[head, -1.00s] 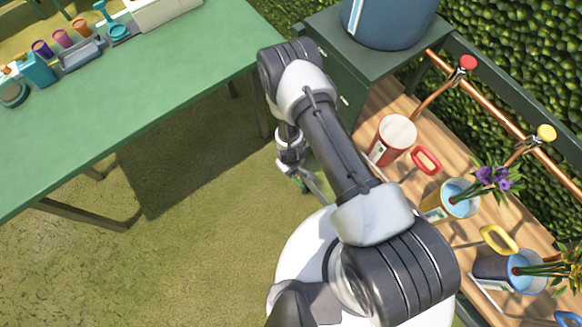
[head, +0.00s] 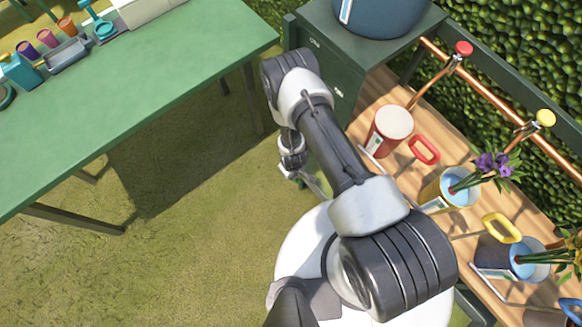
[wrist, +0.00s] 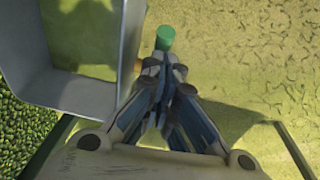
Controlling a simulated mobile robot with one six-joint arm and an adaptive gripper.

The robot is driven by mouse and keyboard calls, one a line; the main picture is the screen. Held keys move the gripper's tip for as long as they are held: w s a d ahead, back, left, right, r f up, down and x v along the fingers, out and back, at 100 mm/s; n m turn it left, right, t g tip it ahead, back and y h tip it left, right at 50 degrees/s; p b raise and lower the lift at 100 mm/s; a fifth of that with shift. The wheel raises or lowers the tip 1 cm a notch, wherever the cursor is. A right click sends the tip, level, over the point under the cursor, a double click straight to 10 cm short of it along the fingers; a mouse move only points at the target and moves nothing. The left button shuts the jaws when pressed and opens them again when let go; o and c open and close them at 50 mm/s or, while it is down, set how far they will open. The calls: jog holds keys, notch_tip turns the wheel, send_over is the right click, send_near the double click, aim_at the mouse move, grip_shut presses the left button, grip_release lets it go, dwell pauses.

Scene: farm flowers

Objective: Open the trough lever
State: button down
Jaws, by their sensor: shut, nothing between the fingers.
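My gripper (wrist: 162,70) is shut and empty, pointing down beside the green-topped cabinet. In the wrist view a green-tipped handle (wrist: 165,38) stands just beyond the fingertips; it looks like the trough lever, and I cannot tell whether the fingers touch it. A pale grey open box shape (wrist: 75,90), probably the trough, fills the left of that view. In the head view my gripper (head: 314,188) hangs left of my arm, with a small green bit beside it. My arm hides much of this area.
A green table (head: 130,95) with small pots stands at the left. A wooden bench (head: 395,165) at the right carries a red bucket (head: 388,133), other buckets and flowers. A blue tub (head: 378,15) sits on a dark green cabinet (head: 330,75). Open grass (head: 190,230) lies between.

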aim_at(296, 181)
jog(key=shift+s+d+f+t+y, duration=0.15)
jog(key=shift+s+d+t+y, duration=0.1)
jog(key=shift+s+t+y, duration=0.2)
jog(key=shift+s+d+f, duration=0.5)
jog(key=shift+s+f, duration=0.2)
jog(key=shift+f, duration=0.1)
dwell(0.3)
dwell(0.4)
